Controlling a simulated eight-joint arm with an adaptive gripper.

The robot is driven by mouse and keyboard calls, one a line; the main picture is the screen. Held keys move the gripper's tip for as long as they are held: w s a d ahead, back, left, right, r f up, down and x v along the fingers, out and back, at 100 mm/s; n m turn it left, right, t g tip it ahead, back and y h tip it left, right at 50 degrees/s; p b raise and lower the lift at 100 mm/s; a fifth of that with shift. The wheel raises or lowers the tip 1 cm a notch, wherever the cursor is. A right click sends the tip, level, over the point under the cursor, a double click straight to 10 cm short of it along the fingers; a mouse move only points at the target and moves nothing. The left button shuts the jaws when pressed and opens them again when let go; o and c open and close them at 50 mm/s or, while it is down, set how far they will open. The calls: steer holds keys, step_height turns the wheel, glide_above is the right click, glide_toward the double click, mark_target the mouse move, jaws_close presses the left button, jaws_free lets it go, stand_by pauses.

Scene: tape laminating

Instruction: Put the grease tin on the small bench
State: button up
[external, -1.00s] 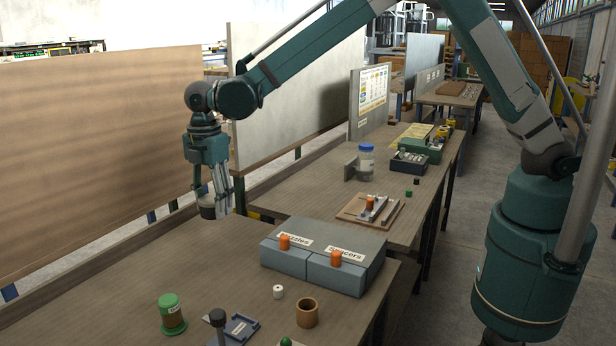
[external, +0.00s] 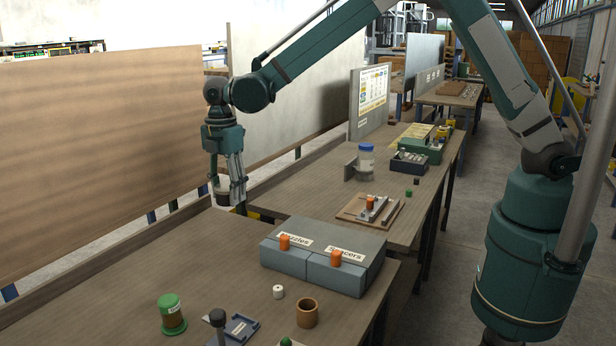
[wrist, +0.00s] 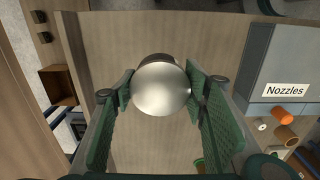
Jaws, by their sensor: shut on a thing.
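The grease tin, with a round silvery top (wrist: 161,90) and a dark side, is between the two green finger pads of my gripper (wrist: 160,86) in the wrist view. My gripper (external: 229,186) is shut on it. In the external view the tin (external: 221,196) is small and partly hidden by the fingers, held upright in the air near the far left edge of the near bench (external: 150,262). A farther bench (external: 290,190) stands beyond it. I cannot tell which is the small bench.
A grey box labelled Nozzles and Spacers (external: 322,272) with orange knobs stands on the near bench. The near bench's left part is clear. A tan partition (external: 100,150) rises behind.

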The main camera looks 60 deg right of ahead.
steer(key=s+d+m, duration=0.2)
steer(key=d, duration=3.2)
steer(key=shift+s+d, duration=0.35)
steer(key=shift+d, duration=0.05)
glide_above(294, 192)
steer(key=shift+f, duration=3.05)
steer(key=shift+f, duration=0.1)
steer(key=shift+f, duration=1.75)
steer(key=shift+f, duration=0.15)
